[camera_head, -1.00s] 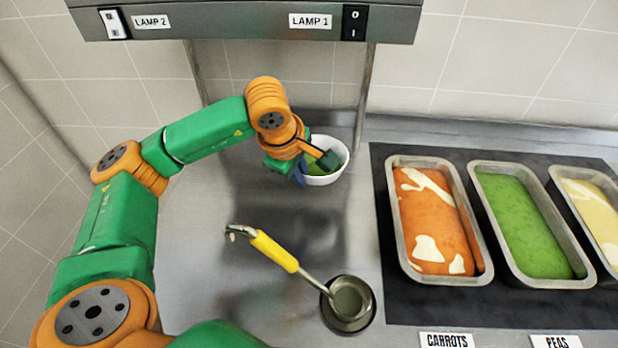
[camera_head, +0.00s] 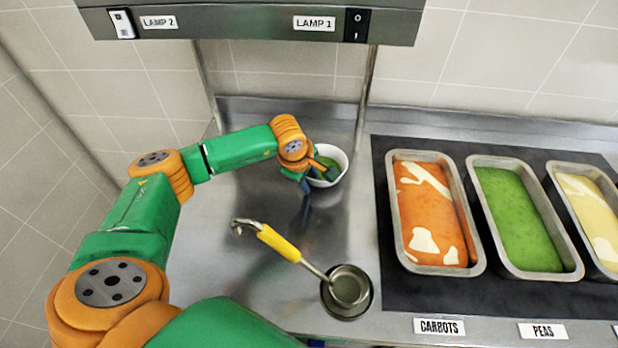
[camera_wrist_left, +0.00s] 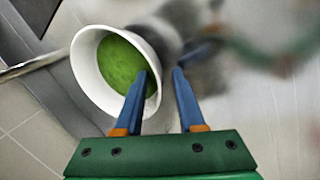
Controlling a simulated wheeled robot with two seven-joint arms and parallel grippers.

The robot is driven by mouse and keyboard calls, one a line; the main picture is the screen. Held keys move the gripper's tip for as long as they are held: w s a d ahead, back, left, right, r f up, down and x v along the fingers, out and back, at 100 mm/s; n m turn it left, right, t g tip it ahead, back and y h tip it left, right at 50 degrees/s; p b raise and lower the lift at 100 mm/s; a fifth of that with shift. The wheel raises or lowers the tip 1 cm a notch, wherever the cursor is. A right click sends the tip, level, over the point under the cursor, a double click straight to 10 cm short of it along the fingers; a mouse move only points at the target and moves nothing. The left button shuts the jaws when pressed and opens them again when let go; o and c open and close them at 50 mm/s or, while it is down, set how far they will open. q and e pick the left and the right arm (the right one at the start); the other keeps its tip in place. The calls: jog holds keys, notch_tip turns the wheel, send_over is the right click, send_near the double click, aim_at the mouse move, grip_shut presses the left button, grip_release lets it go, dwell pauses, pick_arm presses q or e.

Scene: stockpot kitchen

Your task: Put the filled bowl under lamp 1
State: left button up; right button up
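A white bowl (camera_head: 342,156) with green filling stands upright near the back of the steel counter, roughly below the LAMP 1 label (camera_head: 314,23). In the left wrist view the bowl (camera_wrist_left: 84,83) is at the upper left. My left gripper (camera_head: 315,180) straddles its near rim. It also shows in the left wrist view (camera_wrist_left: 162,71), with one blue finger inside the bowl and one outside. The fingers are well apart, with a gap between the outer finger and the wall. The bowl's base is partly hidden. My right gripper is not in view.
A yellow-handled ladle (camera_head: 278,243) rests in a small round pot (camera_head: 368,300) at the front. Trays of carrots (camera_head: 430,210), peas (camera_head: 518,215) and a pale food (camera_head: 590,215) are at the right. A lamp post (camera_head: 366,90) rises behind the bowl. The counter left of the ladle is clear.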

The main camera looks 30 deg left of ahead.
pick_arm(q)
jog(key=shift+r, duration=0.25)
jog(key=b+v, duration=0.2)
jog(key=v, duration=0.9)
jog(key=shift+s+r, duration=0.2)
jog(key=shift+r, duration=0.15)
